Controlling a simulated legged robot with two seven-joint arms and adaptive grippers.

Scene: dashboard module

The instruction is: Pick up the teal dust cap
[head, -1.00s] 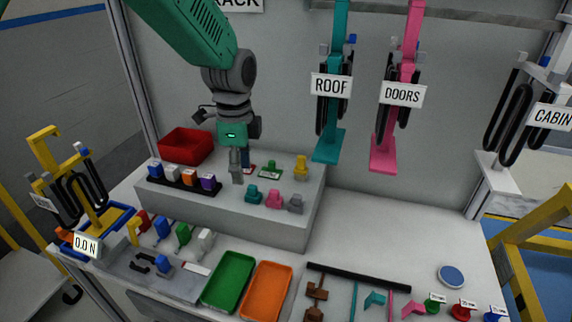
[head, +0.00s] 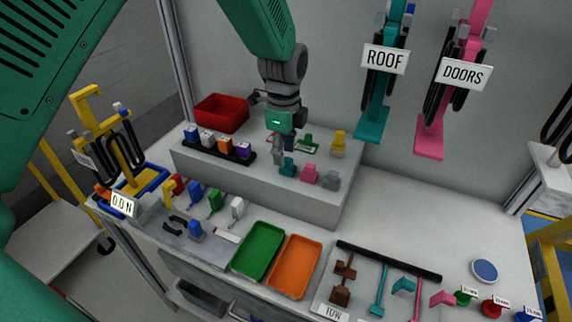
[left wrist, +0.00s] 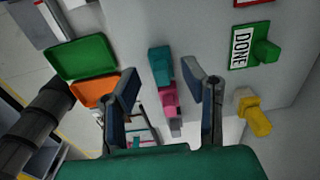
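The teal dust cap (head: 288,167) stands on the grey raised shelf, at the left end of a short row with a pink cap (head: 310,174) and a grey cap (head: 331,180). My left gripper (head: 279,158) points down just behind and left of the teal cap, partly overlapping it in the head view. In the left wrist view, the teal cap (left wrist: 160,66) shows beyond and between the two spread fingers of the left gripper (left wrist: 166,86). The fingers are open, with nothing between them. My right gripper is not in view.
On the shelf (head: 265,195) are a red bin (head: 221,112), a black rack of coloured blocks (head: 218,145), a yellow piece (head: 339,143) and a green piece on a DONE card (left wrist: 252,45). Green (head: 258,250) and orange (head: 295,266) trays lie in front.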

